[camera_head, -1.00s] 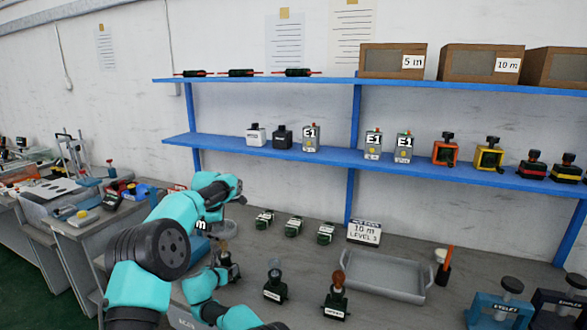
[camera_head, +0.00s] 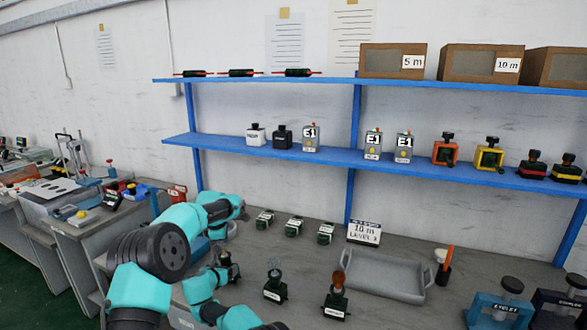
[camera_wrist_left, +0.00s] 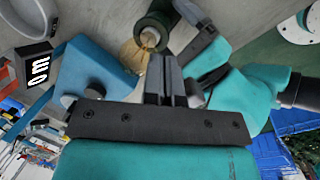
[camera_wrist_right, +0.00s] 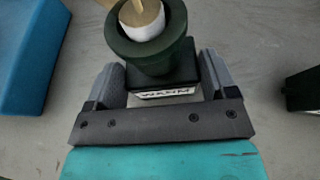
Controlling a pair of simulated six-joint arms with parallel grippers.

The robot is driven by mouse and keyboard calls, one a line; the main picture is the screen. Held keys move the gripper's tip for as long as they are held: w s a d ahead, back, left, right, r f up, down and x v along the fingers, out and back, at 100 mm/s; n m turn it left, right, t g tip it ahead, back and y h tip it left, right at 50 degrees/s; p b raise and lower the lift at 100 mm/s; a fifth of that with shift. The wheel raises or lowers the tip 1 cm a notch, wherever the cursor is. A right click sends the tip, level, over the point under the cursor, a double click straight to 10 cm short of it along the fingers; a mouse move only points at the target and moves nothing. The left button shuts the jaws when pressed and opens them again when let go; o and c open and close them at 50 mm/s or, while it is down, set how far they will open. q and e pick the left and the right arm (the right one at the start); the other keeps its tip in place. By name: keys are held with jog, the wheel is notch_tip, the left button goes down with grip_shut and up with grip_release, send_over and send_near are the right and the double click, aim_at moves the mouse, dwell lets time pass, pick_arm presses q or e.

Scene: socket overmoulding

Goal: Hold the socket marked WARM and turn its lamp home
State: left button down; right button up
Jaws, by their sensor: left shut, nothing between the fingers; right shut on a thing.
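The socket marked WARM (camera_wrist_right: 165,75) is a dark green block with a round collar, upright on the bench. My right gripper (camera_wrist_right: 162,88) is shut on its sides. A lamp (camera_wrist_right: 145,22) with a white base and tan upper part stands in the collar. In the left wrist view the lamp (camera_wrist_left: 135,55) looks amber, beside the green collar (camera_wrist_left: 152,28). My left gripper (camera_wrist_left: 160,62) is shut and empty, its fingertips close to the lamp; I cannot tell whether they touch. In the head view both grippers crowd around this socket and largely hide it.
Two more sockets with lamps stand to the right, one clear (camera_head: 273,290) and one amber (camera_head: 336,302). Several small green units (camera_head: 294,226) line the back. A grey tray (camera_head: 420,293) and a sign (camera_head: 363,233) are farther right. A blue block (camera_wrist_left: 95,70) stands close to my left gripper.

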pick_arm(q)
jog(key=shift+w+a, duration=0.15)
jog(key=shift+w, duration=0.1)
dwell(0.6)
jog(key=shift+s+a+f, duration=0.1)
jog(key=shift+s+a, duration=0.1)
jog(key=shift+a, duration=0.85)
dwell(0.5)
jog(key=shift+s, duration=0.15)
jog(key=shift+s+a, duration=0.1)
jog(key=shift+s, duration=0.1)
dwell(0.4)
jog(key=w+v, duration=0.1)
jog(key=v, duration=0.5)
jog(key=shift+w, duration=0.2)
jog(key=shift+a, duration=0.1)
